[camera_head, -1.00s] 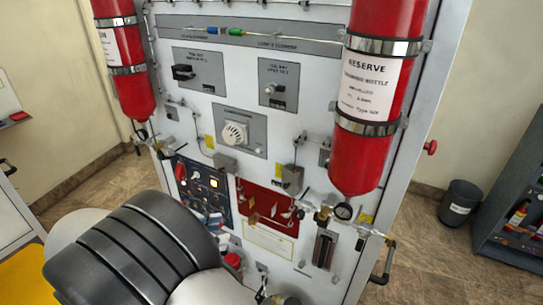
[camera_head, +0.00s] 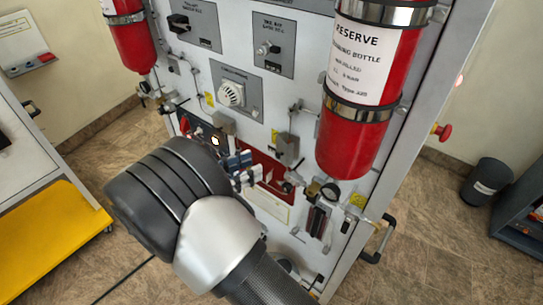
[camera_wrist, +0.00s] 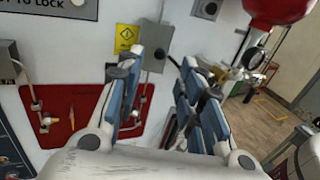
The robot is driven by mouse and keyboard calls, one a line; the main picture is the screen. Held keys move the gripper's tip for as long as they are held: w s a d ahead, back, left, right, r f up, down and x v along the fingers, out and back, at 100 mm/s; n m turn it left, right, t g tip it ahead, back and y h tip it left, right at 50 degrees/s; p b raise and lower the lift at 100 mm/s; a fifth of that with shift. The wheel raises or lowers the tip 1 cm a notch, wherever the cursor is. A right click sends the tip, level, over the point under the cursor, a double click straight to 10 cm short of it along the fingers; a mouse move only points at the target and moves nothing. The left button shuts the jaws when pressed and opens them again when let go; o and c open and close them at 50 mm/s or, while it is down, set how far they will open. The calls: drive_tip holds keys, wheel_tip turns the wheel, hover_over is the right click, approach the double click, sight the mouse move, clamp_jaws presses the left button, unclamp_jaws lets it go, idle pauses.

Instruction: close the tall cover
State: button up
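A tall narrow dark unit with a reddish strip (camera_head: 318,220) is on the lower right of the white panel, below the gauge in the head view. It may be the tall cover; I cannot tell whether it is open. My gripper (camera_head: 241,168) is in front of the panel near the red plate (camera_head: 280,186), left of that unit. In the wrist view my gripper (camera_wrist: 172,72) has its blue-padded fingers spread, with nothing held between them. A grey box (camera_wrist: 148,42) on the panel shows beyond the fingers. The lower panel is partly hidden by my fingers.
A red reserve bottle (camera_head: 350,140) hangs above the tall unit, with a gauge (camera_head: 330,191) below it. A handle (camera_head: 380,240) juts from the panel's right edge. A yellow platform (camera_head: 50,250) is at left, a bin (camera_head: 487,181) at right.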

sight(276, 156)
drive_tip(key=x, duration=0.7)
drive_tip(key=shift+w+d, duration=0.1)
drive_tip(key=shift+d, duration=0.05)
drive_tip(key=shift+c, duration=0.5)
clamp_jaws()
